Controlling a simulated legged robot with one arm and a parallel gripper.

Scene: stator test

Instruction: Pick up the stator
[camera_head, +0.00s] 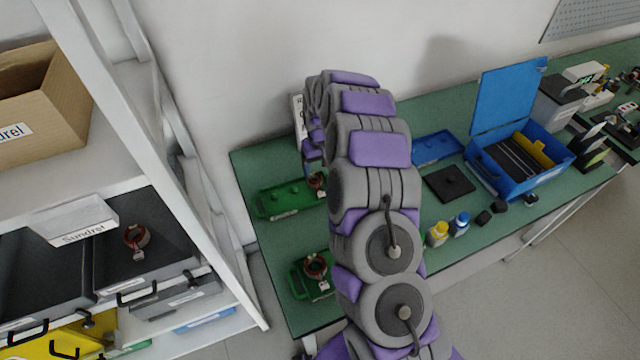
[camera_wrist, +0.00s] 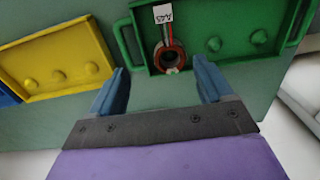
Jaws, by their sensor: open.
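A stator (camera_wrist: 170,57), a copper-red ring with a dark hole and a white printed tag, sits at one end of a green tray (camera_wrist: 222,58) in the wrist view. My gripper (camera_wrist: 159,65) is open, its blue fingers apart on either side of the stator in the picture, with nothing between them gripped. In the head view my arm hides part of the table. A stator (camera_head: 317,182) shows beside my arm on the back green tray (camera_head: 280,201). Another stator (camera_head: 315,267) is on the front green tray (camera_head: 298,284). A third stator (camera_head: 137,237) lies on a dark case on the shelf.
A yellow tray (camera_wrist: 60,70) with round pegs lies left of the green one in the wrist view. On the table's right are an open blue toolbox (camera_head: 520,165), a black plate (camera_head: 449,184) and small bottles (camera_head: 438,234). A white shelf post (camera_head: 185,150) stands at left.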

